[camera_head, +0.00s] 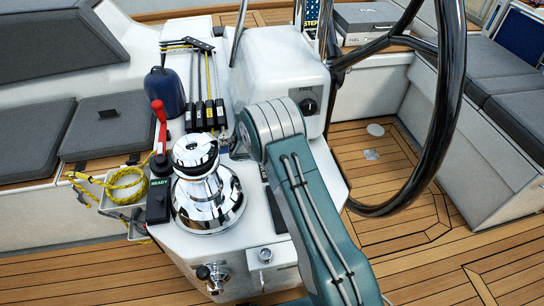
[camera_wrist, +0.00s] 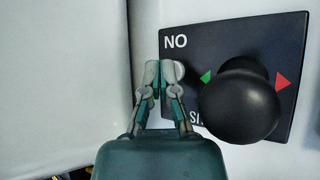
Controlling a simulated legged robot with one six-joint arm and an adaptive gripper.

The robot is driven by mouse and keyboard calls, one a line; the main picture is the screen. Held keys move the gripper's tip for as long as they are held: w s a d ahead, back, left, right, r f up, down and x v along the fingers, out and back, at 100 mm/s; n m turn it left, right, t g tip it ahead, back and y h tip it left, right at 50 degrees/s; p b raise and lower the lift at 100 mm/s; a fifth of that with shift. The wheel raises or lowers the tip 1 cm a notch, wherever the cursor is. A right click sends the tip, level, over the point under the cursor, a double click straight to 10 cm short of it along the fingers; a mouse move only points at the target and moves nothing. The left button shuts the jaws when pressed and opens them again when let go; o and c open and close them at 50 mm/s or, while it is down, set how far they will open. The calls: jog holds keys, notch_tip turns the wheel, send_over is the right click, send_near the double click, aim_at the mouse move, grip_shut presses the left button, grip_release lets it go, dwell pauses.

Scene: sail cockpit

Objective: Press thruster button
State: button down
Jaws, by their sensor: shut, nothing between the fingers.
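A dark control panel (camera_wrist: 225,42) fills the right of the wrist view. It bears the letters "NO", a green triangle, a red triangle and a large round black knob (camera_wrist: 240,100). A small pale round spot, button-like (camera_wrist: 180,70), shows just left of the green triangle, partly behind my fingertips. My gripper (camera_wrist: 159,68) is shut and empty, with its tips in front of the panel's left part. I cannot tell whether they touch it. More lettering is hidden by the fingers and knob. In the head view my arm hides the gripper.
The white console carries a chrome winch (camera_head: 205,190), a red-handled lever (camera_head: 158,118) and a row of black clutches (camera_head: 207,115). A large black steering wheel (camera_head: 452,100) stands at the right. Yellow rope (camera_head: 122,184) hangs at the left.

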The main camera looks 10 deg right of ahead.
jog(key=shift+r, duration=0.5)
jog(key=shift+r, duration=0.1)
jog(key=shift+r, duration=2.9)
jog(key=shift+r, duration=0.15)
jog(key=s+d+r+m+g+y, duration=0.15)
jog(key=s+r+m, duration=0.25)
jog(key=s+r, duration=0.55)
jog(key=s+d+r+m+y, duration=0.1)
jog(key=s+d+r+m, duration=0.35)
jog(key=r, duration=0.75)
jog(key=s+a+r+m+y, duration=0.1)
jog(key=s+a+r+m, duration=0.1)
jog(key=s, duration=0.6)
jog(key=s+a+r+m+t+y, duration=0.1)
jog(key=s+m+y, duration=0.1)
jog(key=s, duration=0.7)
jog(key=s+a+r+m+y, duration=0.2)
jog(key=s+m, duration=0.1)
jog(key=s, duration=0.6)
jog(key=shift+a+r+m+t, duration=0.3)
jog(key=shift+r+m+t, duration=0.05)
